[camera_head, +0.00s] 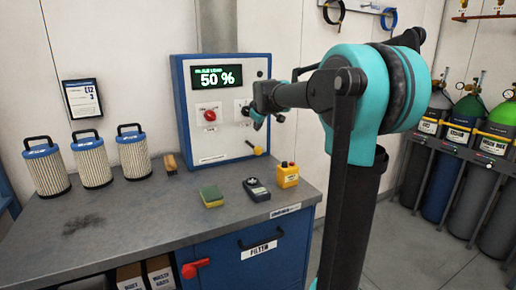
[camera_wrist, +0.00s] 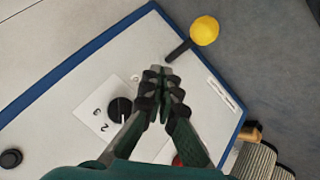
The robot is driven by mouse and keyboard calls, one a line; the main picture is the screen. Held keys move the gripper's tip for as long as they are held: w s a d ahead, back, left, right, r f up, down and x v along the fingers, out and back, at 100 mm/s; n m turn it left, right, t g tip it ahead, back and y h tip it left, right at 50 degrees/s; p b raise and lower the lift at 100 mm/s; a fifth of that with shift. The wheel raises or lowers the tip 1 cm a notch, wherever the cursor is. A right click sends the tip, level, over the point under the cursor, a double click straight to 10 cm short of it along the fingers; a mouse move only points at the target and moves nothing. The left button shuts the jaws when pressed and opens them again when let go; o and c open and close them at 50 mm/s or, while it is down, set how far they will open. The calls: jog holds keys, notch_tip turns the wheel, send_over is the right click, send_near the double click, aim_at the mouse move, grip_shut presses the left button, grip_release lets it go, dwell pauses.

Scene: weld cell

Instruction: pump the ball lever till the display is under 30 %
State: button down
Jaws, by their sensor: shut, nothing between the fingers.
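The display (camera_head: 217,78) on the blue-framed white panel (camera_head: 196,140) reads 50 %. The ball lever (camera_head: 258,150) sticks out low at the panel's right side, with a yellow ball on a dark rod. In the wrist view the yellow ball (camera_wrist: 204,30) is at upper right, its rod running down to the panel. My gripper (camera_head: 257,125) is in front of the panel's right part, above the ball lever. In the wrist view my gripper's fingers (camera_wrist: 158,72) are together and empty, apart from the ball and close to the rod's base in the picture.
A red knob (camera_head: 210,115) and a black knob (camera_wrist: 119,110) sit on the panel near my gripper. On the bench (camera_head: 130,220) are filter cartridges (camera_head: 134,152), a green-yellow sponge (camera_head: 211,196), a meter (camera_head: 256,189) and a yellow button box (camera_head: 287,175). Gas cylinders (camera_head: 466,150) stand at right.

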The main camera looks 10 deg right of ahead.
aim_at(258, 149)
jog(key=shift+f, duration=2.7)
jog(key=shift+f, duration=0.15)
jog(key=shift+f, duration=0.25)
jog(key=shift+f, duration=2.25)
dwell(1.6)
dwell(0.4)
jog(key=shift+r, duration=2.65)
